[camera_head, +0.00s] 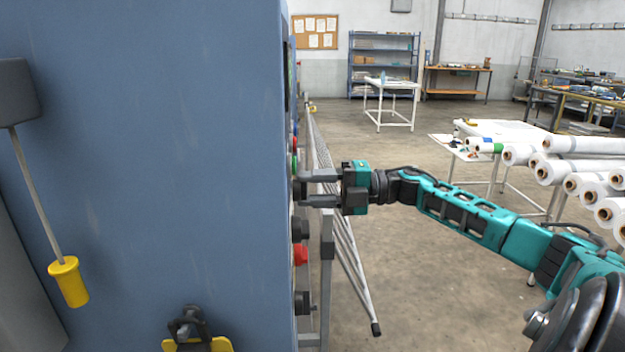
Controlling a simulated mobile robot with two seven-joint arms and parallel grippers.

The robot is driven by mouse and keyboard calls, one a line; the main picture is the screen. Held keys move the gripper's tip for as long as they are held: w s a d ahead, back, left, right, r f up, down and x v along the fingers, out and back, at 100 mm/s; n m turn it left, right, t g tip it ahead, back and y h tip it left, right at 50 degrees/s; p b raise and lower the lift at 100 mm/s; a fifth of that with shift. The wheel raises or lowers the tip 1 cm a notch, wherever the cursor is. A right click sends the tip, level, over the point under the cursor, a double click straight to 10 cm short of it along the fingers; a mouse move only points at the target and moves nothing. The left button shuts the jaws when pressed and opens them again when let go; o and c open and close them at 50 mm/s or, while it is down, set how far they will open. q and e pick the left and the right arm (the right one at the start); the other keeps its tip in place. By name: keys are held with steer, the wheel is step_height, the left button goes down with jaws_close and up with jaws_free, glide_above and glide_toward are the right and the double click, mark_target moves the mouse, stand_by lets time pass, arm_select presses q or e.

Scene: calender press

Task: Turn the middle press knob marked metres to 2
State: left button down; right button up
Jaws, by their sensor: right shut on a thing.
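The blue press (150,170) fills the left side, seen from its side, so its control face shows only edge-on. My right gripper (302,188) reaches in from the right, its two fingers pointing left at that face. It is shut on a dark knob (297,191), mostly hidden by the fingers. Another dark knob (300,229) sticks out just below, and a third (302,302) sits lower down. The knobs' markings and pointers cannot be read from here.
A red button (300,255) sticks out between the lower knobs. A metal rail frame (345,255) stands close behind and below my gripper. A yellow-handled pull (68,281) hangs at left. White rolls (590,170) lie at right. Open floor (430,300) lies below my arm.

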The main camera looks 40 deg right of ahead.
stand_by(0.4)
steer(key=o, duration=1.1)
steer(key=shift+d, duration=0.1)
steer(key=v, duration=1.2)
steer(key=shift+s+d, duration=0.25)
steer(key=shift+s, duration=0.05)
